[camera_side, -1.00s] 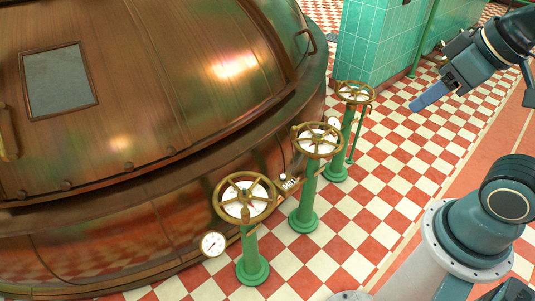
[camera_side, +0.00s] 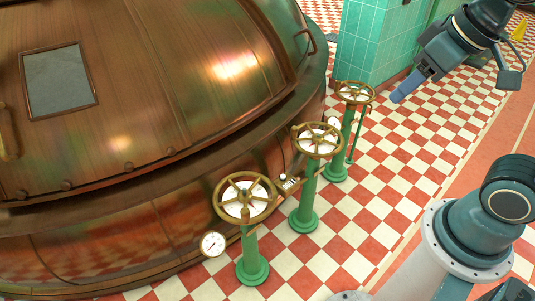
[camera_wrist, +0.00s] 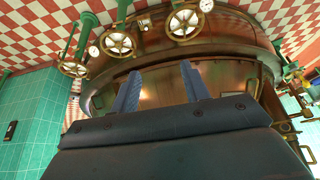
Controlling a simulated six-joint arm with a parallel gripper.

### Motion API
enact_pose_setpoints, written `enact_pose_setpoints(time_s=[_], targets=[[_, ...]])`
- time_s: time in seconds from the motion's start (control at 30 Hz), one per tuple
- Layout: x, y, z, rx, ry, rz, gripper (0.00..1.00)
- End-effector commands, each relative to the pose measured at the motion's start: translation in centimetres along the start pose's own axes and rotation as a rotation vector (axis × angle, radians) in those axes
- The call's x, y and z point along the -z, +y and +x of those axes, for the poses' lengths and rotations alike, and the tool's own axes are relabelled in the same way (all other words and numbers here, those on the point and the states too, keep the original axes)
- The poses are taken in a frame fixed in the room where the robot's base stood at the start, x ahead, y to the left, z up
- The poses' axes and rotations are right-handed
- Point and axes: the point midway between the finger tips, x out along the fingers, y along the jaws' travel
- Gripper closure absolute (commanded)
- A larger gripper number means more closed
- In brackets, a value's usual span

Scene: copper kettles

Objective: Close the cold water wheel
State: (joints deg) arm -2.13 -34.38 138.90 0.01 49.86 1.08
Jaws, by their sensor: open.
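Three brass handwheels stand in a row on green posts: a near wheel (camera_side: 244,197), a middle wheel (camera_side: 317,139) and a far wheel (camera_side: 354,92). Each has a white disc under its spokes; I cannot read which one is cold water. My gripper (camera_side: 399,94) is to the right of the far wheel, apart from it, pointing down and left. In the wrist view its two blue fingers (camera_wrist: 160,72) are spread with nothing between them. Wheels also show there at left (camera_wrist: 74,69), centre (camera_wrist: 117,41) and right (camera_wrist: 185,22), beyond the fingertips.
A large copper kettle (camera_side: 160,110) fills the left, behind the wheels. A round gauge (camera_side: 213,244) sits beside the near post. A green tiled pillar (camera_side: 375,45) stands behind the far wheel. The checkered floor (camera_side: 400,165) right of the wheels is clear.

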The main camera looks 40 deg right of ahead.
Motion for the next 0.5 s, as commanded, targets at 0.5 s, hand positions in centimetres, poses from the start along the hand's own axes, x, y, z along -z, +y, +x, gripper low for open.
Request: enact_pose_setpoints(time_s=[0.5], targets=[[7.8,-3.3,6.5,0.032,-0.126,-0.041,0.54]])
